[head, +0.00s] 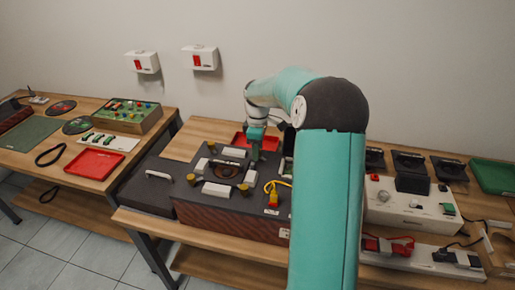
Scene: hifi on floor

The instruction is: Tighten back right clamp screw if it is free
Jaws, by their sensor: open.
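A dark box (225,212) with a grey top stands on the middle table. Three yellow clamp knobs show on its top: one at the back left (211,147), one at the front left (190,178) and one at the front right (244,190). White blocks lie among them, around a dark round part (223,170). My gripper (254,156) is over the back right of the top, pointing down. It hides the back right clamp screw, so I cannot tell whether that screw is free or whether I touch it. The gripper is open; its fingertips are small here.
A yellow connector (273,199) with a cable lies on the box's right side. A red tray (242,141) is behind the box. My arm hides the area to the right. A white device (408,207) stands beyond it.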

